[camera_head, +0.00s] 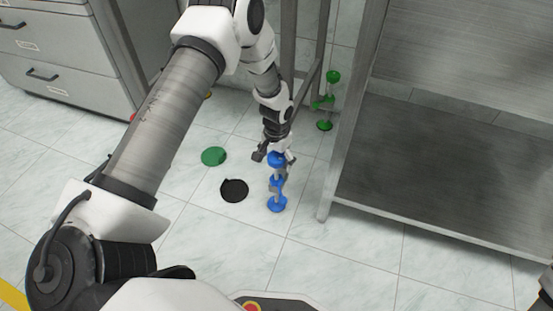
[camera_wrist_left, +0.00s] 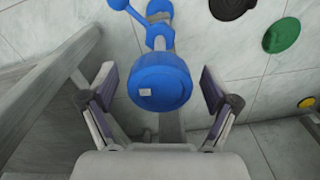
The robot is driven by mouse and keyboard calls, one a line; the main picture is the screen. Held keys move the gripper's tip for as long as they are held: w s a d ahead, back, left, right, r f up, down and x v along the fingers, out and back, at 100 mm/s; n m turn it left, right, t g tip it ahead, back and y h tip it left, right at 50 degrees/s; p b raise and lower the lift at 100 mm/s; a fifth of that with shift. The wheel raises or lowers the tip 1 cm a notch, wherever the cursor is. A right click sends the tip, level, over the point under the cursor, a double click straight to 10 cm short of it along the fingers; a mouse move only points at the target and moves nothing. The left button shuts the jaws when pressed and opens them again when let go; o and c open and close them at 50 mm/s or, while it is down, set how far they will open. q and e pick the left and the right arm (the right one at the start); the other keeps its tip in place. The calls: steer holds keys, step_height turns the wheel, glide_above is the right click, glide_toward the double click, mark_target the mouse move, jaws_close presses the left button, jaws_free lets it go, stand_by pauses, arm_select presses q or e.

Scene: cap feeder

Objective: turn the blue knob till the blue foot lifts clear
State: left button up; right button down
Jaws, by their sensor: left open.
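The blue knob (camera_head: 275,159) tops a short upright blue and grey stand. It shows large and round in the left wrist view (camera_wrist_left: 160,82), with a small pale mark on its face. The blue foot (camera_head: 277,205) is a round disc at the stand's lower end and looks to be at the floor; I cannot tell a gap under it. My left gripper (camera_head: 275,153) is open above the knob, pointing down. In the wrist view its two fingers stand on either side of the knob, with space showing between finger and knob.
A black disc (camera_head: 234,190) and a green disc (camera_head: 213,156) lie on the tiles to the left. A green stand (camera_head: 326,104) is behind, by the steel table's leg. The steel table's lower shelf (camera_head: 440,175) is close on the right. A drawer cabinet (camera_head: 62,62) is at back left.

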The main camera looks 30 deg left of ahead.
arm_select(q)
steer(key=m, duration=1)
steer(key=shift+r+p, duration=0.25)
steer(key=shift+p, duration=0.2)
steer(key=shift+f, duration=0.1)
steer(key=shift+c, duration=0.3)
